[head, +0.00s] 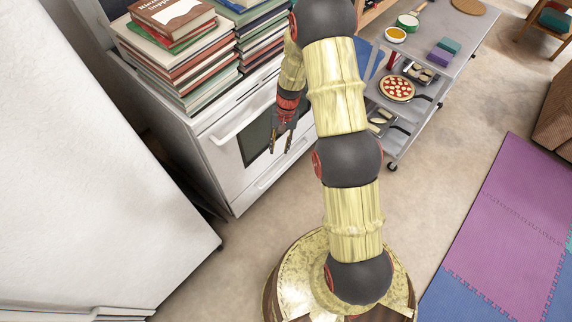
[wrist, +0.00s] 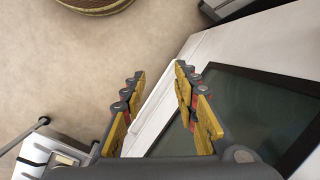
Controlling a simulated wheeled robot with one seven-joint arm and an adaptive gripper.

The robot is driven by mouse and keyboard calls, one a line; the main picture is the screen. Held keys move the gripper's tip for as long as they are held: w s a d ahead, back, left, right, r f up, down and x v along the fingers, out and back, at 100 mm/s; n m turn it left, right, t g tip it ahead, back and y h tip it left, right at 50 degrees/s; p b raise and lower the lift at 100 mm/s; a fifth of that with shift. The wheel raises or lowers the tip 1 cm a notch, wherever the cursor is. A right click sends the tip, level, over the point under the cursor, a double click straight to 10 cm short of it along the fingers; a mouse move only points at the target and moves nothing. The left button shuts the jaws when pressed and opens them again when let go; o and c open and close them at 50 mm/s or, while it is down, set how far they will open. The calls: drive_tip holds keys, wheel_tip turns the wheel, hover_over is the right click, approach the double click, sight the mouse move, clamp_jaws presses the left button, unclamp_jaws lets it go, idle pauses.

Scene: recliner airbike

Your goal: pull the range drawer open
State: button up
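The white range (head: 225,140) stands at the upper left of the head view, with its dark oven window (head: 258,140) partly behind my gripper. The range drawer (head: 272,177) is the low white panel under the oven door and looks shut, with a slim handle along it. My gripper (head: 280,151) hangs in front of the oven door, above the drawer, fingers pointing down. In the wrist view my gripper (wrist: 160,72) is open. The white lower front of the range (wrist: 153,108) shows between and beyond the fingers, and I cannot tell whether they touch it.
Stacks of books (head: 185,50) cover the range top. A white fridge-like body (head: 90,190) stands at the left. A wheeled cart (head: 430,75) with food and pans is right of the range. The floor (head: 430,170) before the drawer is clear up to my base; foam mats (head: 515,215) lie at right.

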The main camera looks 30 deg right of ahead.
drive_tip(key=w+d+f+m+t, duration=0.15)
drive_tip(key=w+f, duration=0.25)
drive_tip(key=f, duration=0.4)
drive_tip(key=w+d+f+m, duration=0.2)
drive_tip(key=w+d+f, duration=0.1)
drive_tip(key=f, duration=0.4)
drive_tip(key=m+t+h+b, duration=0.1)
drive_tip(key=m+t+h, duration=0.1)
drive_tip(key=m, duration=0.2)
approach(286, 164)
drive_tip(key=b+x, duration=0.3)
drive_tip(key=x, duration=0.5)
drive_tip(key=shift+a+f+b, duration=0.15)
drive_tip(key=shift+b, duration=0.2)
drive_tip(key=shift+c, duration=0.7)
clamp_jaws()
